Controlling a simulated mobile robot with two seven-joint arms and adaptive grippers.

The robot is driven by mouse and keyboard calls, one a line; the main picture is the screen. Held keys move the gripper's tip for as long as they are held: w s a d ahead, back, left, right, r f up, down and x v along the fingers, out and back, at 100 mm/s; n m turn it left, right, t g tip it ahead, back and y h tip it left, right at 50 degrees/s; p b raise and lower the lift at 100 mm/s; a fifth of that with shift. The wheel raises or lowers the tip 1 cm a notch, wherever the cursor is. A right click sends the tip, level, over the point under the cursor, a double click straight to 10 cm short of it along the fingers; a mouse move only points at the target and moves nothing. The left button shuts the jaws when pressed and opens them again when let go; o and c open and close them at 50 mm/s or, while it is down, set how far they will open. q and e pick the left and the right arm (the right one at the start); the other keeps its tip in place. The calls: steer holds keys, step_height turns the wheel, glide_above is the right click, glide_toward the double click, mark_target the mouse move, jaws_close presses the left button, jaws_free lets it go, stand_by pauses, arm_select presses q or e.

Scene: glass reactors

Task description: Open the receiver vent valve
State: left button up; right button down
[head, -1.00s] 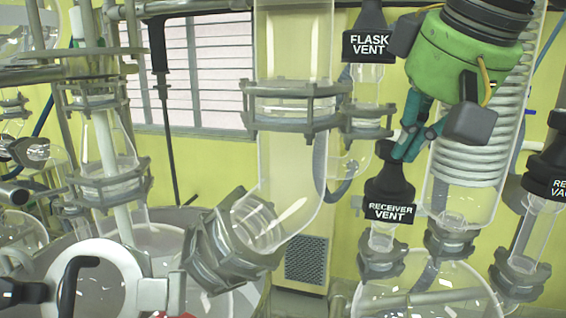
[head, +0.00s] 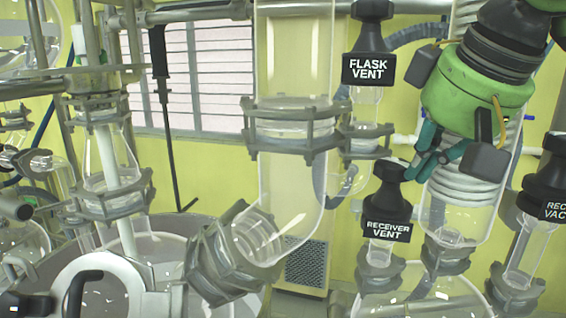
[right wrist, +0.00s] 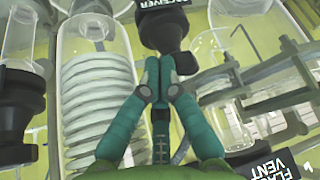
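The receiver vent valve is a black tapered knob with a white-lettered RECEIVER VENT label (head: 388,231), set on a clear glass neck in the head view. In the right wrist view the black knob (right wrist: 160,28) is at top centre. My green right gripper (head: 416,168) comes from the upper right, its teal fingers close to the right of the knob's narrow top. My left gripper is not in view.
The FLASK VENT knob (head: 369,68) stands above and left of the receiver vent. Another black knob (head: 552,185) is at the right edge. A glass coil condenser (head: 462,200) is behind my right gripper. A wide glass tube (head: 290,180) stands to the left.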

steer(key=shift+w+d, duration=0.35)
steer(key=shift+d, duration=0.1)
steer(key=shift+d, duration=0.1)
steer(key=shift+s, duration=0.1)
stand_by(0.4)
step_height(320, 180, up, 6)
steer(key=shift+s+d, duration=0.15)
steer(key=shift+s, duration=0.1)
stand_by(0.4)
steer(key=shift+w, duration=0.1)
